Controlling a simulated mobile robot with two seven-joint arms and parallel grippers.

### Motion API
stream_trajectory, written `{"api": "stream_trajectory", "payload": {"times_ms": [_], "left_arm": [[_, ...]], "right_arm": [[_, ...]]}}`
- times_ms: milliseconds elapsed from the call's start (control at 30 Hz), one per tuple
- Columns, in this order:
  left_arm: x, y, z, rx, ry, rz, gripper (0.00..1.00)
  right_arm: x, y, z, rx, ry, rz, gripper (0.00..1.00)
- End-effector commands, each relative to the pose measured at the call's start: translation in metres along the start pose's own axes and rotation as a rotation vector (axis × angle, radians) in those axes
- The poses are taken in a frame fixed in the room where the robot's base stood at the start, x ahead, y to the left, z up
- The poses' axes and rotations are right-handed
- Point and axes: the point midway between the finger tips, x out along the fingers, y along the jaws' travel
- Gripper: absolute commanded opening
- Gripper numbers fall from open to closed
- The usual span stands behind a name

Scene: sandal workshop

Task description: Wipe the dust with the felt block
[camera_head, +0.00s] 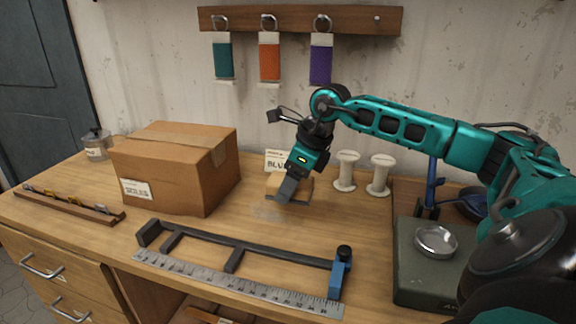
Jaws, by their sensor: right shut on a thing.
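My right gripper (287,190) reaches in from the right and points down at the middle of the bench. It is shut on the felt block (303,191), a tan block that its fingers partly cover. The block is at or just above the bench top; I cannot tell if it touches. A faint pale patch of dust (268,211) lies on the wood just in front and to the left of the block. My left gripper is not in view.
A cardboard box (165,175) stands left of the gripper. White spools (346,171) and a label card (277,161) stand behind. A black bar clamp (235,246) and steel ruler (230,281) lie in front. A green-grey case with a metal dish (436,240) is at right.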

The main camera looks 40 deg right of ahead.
Motion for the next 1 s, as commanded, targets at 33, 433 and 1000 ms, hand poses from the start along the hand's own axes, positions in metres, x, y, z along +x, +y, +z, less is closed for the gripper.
{"api": "stream_trajectory", "payload": {"times_ms": [33, 433, 1000], "left_arm": [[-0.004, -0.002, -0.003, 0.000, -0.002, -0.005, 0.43], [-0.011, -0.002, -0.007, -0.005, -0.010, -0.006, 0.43], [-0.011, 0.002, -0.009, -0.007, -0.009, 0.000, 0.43]], "right_arm": [[-0.009, -0.001, 0.003, 0.001, -0.001, -0.002, 0.40], [-0.024, -0.004, 0.006, 0.003, -0.002, -0.002, 0.40], [-0.024, -0.006, 0.004, 0.004, -0.001, 0.000, 0.40]]}}
